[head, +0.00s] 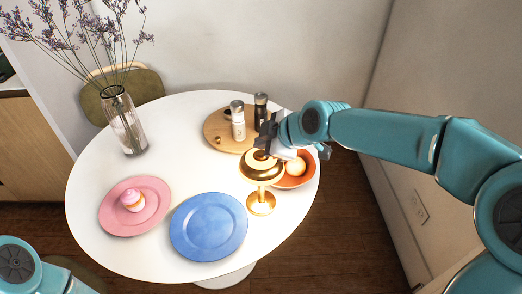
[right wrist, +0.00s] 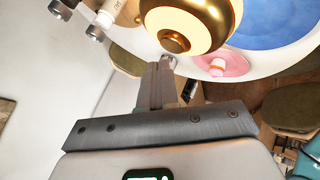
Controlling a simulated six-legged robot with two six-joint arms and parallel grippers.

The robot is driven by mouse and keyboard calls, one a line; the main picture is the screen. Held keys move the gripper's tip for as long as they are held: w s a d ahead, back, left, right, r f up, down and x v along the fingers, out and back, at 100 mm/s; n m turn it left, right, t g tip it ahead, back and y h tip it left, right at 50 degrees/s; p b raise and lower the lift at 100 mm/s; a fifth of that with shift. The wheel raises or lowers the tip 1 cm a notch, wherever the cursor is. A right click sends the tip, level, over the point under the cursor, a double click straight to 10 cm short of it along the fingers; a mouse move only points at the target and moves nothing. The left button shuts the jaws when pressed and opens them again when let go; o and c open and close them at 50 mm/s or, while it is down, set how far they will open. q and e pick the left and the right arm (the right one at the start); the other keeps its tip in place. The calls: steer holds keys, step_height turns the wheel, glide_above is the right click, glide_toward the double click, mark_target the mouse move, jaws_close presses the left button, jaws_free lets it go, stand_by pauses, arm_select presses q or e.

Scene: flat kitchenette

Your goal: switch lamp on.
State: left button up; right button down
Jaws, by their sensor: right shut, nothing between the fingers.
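The lamp (head: 261,172) is gold, with a domed shade, a thin stem and a round base. It stands upright on the right part of the white round table. In the right wrist view its shade (right wrist: 215,18) shows large, with a gold knob (right wrist: 174,44) and a pale cream band; I cannot tell whether it is lit. My right gripper (head: 264,148) is at the top of the lamp. In the right wrist view its fingers (right wrist: 160,68) are together and empty, close to the knob; contact is unclear. My left gripper is out of view; only part of that arm shows.
A wooden board (head: 214,130) with shakers (head: 238,121) is behind the lamp. An orange bowl (head: 302,180) holding a round item is right beside it. A blue plate (head: 208,227), a pink plate (head: 120,218) and a vase (head: 124,125) stand left. The table (head: 185,165) is clear mid-left.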

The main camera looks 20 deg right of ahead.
step_height(320, 180, up, 6)
steer(key=p, duration=0.3)
stand_by(0.4)
steer(key=shift+f, duration=0.1)
stand_by(0.3)
